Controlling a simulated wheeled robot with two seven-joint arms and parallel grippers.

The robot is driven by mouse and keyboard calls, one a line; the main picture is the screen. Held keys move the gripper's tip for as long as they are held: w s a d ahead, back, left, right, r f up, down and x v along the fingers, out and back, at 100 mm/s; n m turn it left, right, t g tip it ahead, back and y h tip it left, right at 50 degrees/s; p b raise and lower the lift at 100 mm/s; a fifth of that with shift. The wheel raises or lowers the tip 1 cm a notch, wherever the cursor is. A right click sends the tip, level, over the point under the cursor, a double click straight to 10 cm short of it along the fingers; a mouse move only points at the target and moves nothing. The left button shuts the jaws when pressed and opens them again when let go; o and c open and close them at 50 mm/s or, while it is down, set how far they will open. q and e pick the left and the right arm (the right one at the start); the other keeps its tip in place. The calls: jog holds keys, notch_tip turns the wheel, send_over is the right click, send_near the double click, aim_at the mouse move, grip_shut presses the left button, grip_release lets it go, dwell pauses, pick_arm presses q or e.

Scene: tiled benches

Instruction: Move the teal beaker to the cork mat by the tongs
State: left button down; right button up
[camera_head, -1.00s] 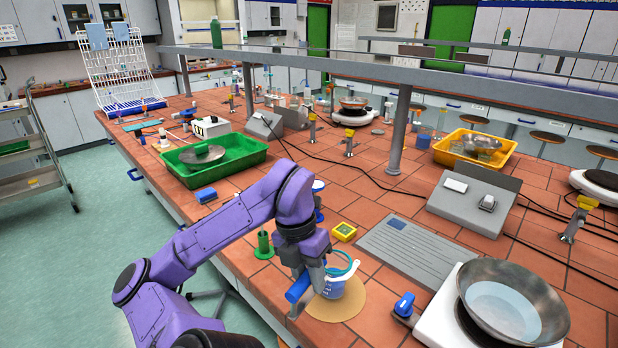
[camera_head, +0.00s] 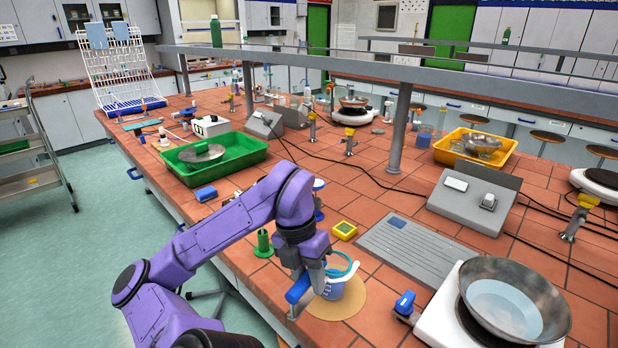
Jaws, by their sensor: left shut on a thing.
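The teal beaker (camera_head: 338,273) shows as a teal rim over a blue body with white marks and a pale spout or handle. My left gripper (camera_head: 318,284) is shut on it, with a finger in front of its left side. A round tan cork mat (camera_head: 347,307) lies below and partly behind the beaker in the picture. I cannot tell whether the beaker touches the mat. A blue cylinder (camera_head: 298,288) shows beside the gripper, partly hidden. I cannot make out any tongs. My right gripper is not in view.
A green stand (camera_head: 263,243) and a yellow box (camera_head: 344,230) stand close behind. A grey panel (camera_head: 408,256) and a hotplate with a metal bowl (camera_head: 513,300) are to the right. A green tray (camera_head: 235,153) lies farther back left.

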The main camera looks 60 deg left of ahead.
pick_arm(q)
jog(key=shift+s+d+f+b, duration=0.3)
jog(key=shift+s+f+b, duration=0.1)
jog(key=shift+b, duration=0.2)
jog(key=c, duration=1.7)
grip_release()
jog(key=shift+c, duration=0.2)
grip_shut()
jog(key=shift+s+d+f+b, duration=0.1)
jog(key=shift+f+b, duration=0.1)
jog(key=shift+b, duration=0.3)
